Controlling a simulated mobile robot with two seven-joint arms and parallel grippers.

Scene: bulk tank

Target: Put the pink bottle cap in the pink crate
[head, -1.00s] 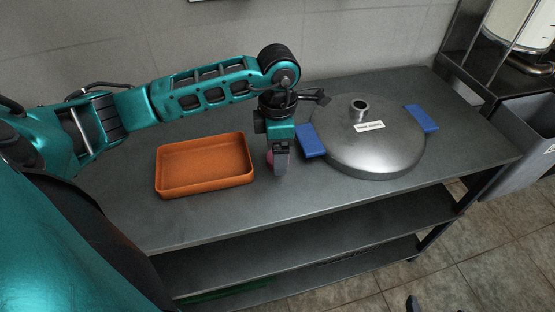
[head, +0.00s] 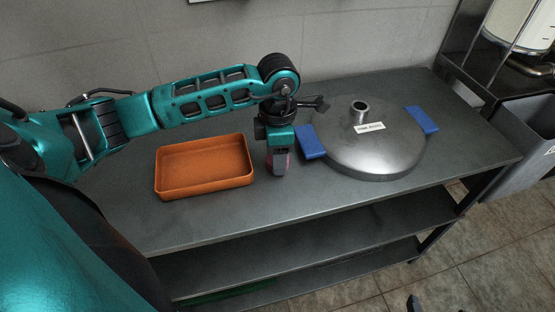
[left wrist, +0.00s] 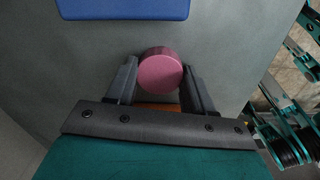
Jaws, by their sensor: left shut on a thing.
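The pink bottle cap (left wrist: 160,72) is a short round disc held between the two fingers of my left gripper (left wrist: 161,80). In the head view a sliver of the cap (head: 289,160) shows beside the fingers of that gripper (head: 280,168). The gripper points down over the metal table, to the right of the crate; I cannot tell how high the cap is. The only crate in the head view is orange, not pink: a shallow, empty open crate (head: 205,190) left of the gripper. My right gripper is not clearly visible.
A round steel lid (head: 375,155) with blue side grips (head: 310,142) lies close to the right of the gripper. The grey table (head: 240,218) is bare in front. A grey bin (head: 520,145) stands beyond the right end. A wall is behind.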

